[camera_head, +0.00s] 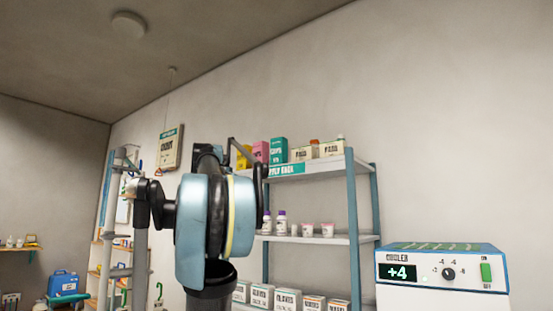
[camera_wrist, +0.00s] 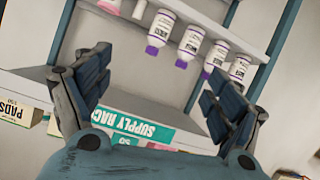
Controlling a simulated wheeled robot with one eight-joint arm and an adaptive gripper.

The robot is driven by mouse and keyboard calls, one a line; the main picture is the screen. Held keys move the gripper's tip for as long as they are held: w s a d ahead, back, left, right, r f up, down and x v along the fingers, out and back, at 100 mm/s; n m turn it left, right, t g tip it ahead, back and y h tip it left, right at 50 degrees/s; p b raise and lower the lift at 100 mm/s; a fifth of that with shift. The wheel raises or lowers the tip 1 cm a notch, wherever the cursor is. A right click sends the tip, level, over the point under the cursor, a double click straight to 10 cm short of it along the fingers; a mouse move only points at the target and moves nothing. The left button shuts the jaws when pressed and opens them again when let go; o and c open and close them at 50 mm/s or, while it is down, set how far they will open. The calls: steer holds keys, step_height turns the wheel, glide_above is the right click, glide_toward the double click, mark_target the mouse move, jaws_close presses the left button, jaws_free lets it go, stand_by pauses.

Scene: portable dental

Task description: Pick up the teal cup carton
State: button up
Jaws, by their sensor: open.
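The teal cup carton (camera_head: 278,150) stands on the top shelf of the rack in the head view, beside a pink carton. In the wrist view, turned upside down, a teal patch with white print (camera_wrist: 124,142) shows below the supply rack sign; it may be this carton, mostly hidden by my gripper's body. My gripper (camera_wrist: 165,66) is open, with its two fingers spread wide and nothing between them. In the head view my arm covers the left part of the rack, and the gripper's gap is not clear there.
Pink (camera_head: 260,152) and yellow (camera_head: 243,157) cartons stand left of the teal one, and cream cartons (camera_head: 332,149) stand right. Purple-capped bottles (camera_wrist: 190,41) are on the shelf below. A cooler box (camera_head: 440,268) stands at the right. A pads carton (camera_wrist: 18,111) lies beyond my left finger.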

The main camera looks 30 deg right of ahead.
steer(key=w+d+r+m+t+h, duration=0.1)
steer(key=w+d+r+h, duration=0.2)
steer(key=r, duration=0.8)
steer(key=w+d+r+m+t+h, duration=0.1)
steer(key=w+d+r, duration=0.3)
steer(key=r, duration=0.8)
glide_toward(276, 158)
steer(key=x, duration=0.6)
steer(key=shift+w+d+r, duration=0.1)
steer(key=shift+w+d, duration=0.15)
steer(key=shift+w, duration=0.05)
steer(key=shift+x, duration=3)
steer(key=shift+c, duration=0.2)
steer(key=c, duration=1.2)
